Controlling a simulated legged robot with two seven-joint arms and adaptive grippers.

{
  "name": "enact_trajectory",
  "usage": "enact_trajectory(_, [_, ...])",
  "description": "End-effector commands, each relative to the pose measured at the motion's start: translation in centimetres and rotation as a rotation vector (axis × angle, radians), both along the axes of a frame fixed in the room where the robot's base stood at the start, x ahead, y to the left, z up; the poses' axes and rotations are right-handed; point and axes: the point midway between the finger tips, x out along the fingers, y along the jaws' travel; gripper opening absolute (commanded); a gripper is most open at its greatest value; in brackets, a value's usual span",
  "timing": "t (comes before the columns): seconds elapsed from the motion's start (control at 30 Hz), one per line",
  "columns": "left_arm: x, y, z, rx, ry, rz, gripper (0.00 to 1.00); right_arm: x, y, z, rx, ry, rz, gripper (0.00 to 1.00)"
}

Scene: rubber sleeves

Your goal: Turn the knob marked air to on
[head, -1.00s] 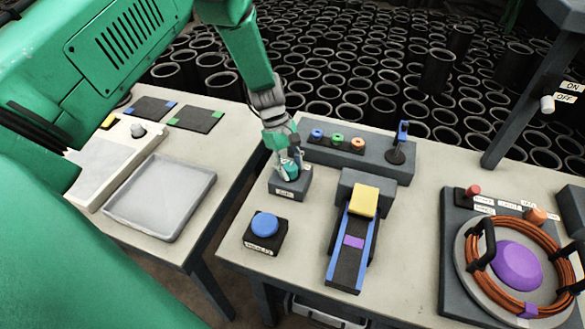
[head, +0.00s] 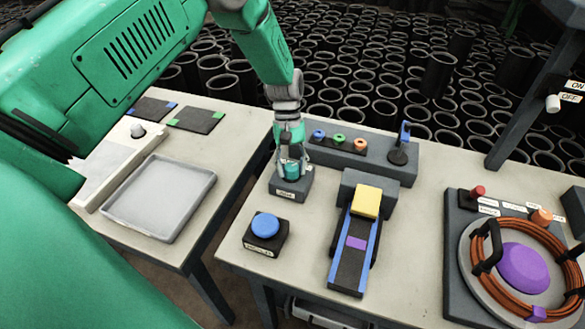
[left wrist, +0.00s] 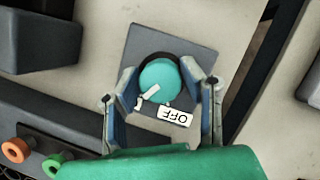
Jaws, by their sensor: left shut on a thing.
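A round teal knob (head: 291,169) sits on a small dark grey base (head: 290,188) with a white front label too small to read here. In the left wrist view, the knob (left wrist: 160,76) has a white pointer aimed toward the lower left. A white OFF label (left wrist: 175,117) appears upside down beside it. My left gripper (head: 290,165) is over the base and shut on the knob, with one finger on each side. It also shows in the left wrist view (left wrist: 165,84). An ON label by the knob is not visible. My right gripper is not in view.
Behind the knob stands a grey block (head: 345,157) with several coloured rings. A blue button (head: 265,225) is in front, and a ramp with a yellow block (head: 366,202) is to the right. A grey tray (head: 160,198) lies on the left table.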

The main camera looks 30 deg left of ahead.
Motion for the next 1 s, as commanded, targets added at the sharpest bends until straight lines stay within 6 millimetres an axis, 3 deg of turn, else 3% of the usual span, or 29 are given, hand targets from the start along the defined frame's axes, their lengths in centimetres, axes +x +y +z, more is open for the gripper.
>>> enact_trajectory(0.4, [0.5, 0.1, 0.2, 0.003, -0.014, -0.007, 0.07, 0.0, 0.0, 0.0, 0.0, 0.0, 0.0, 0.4])
enact_trajectory(0.43, [0.5, 0.1, 0.2, 0.003, -0.014, -0.007, 0.46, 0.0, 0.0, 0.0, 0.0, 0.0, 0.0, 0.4])
enact_trajectory(0.47, [0.4, 0.0, 0.2, 0.002, -0.013, -0.007, 0.56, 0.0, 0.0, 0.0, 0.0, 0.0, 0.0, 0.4])
enact_trajectory(0.83, [0.2, 0.0, 0.4, 0.0, -0.006, -0.007, 0.56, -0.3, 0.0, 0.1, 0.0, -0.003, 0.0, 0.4])
enact_trajectory(1.0, [0.9, 0.6, 2.4, 0.0, -0.008, -0.006, 0.56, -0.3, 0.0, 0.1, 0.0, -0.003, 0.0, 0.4])
